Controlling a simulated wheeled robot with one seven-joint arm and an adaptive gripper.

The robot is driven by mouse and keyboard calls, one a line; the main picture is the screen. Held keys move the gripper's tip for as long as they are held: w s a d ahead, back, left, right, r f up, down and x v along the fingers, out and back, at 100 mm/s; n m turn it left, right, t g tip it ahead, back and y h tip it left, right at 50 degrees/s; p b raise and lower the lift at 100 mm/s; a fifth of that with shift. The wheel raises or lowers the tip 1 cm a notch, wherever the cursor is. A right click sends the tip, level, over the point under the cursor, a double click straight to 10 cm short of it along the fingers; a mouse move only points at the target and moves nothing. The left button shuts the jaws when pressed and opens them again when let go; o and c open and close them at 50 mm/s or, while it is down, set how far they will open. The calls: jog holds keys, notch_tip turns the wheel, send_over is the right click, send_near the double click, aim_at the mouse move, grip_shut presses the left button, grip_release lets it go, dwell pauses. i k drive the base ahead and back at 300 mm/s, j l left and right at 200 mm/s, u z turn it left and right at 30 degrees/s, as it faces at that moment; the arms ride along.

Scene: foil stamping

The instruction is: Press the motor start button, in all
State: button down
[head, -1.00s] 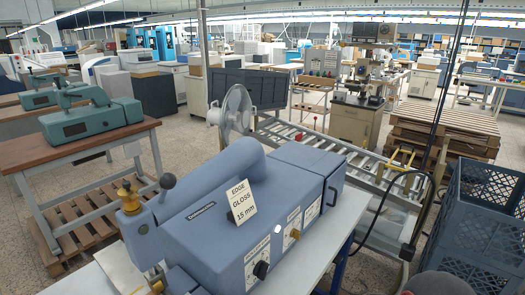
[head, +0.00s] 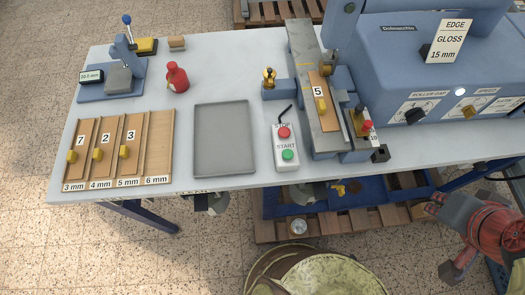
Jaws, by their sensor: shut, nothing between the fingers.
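The motor switch box (head: 279,159) is a small white box near the front edge of the table, between the grey tray and the blue machine. Its green START button (head: 288,155) is on the front half, and a red STOP button (head: 284,132) sits behind it. My gripper (head: 436,207), red and dark grey, is at the lower right, in front of the table and well to the right of the box. It touches neither button. Its fingers are shut, with nothing seen between them.
The blue machine (head: 418,60) fills the back right, with a numbered wooden piece (head: 320,88) on its feed bed. A grey tray (head: 224,177), wooden slotted board (head: 160,130), red bottle (head: 174,77) and gauge (head: 121,75) stand left. A round drum (head: 320,275) is below the front edge.

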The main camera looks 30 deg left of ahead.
aim_at(288, 154)
jog(key=u, duration=1.65)
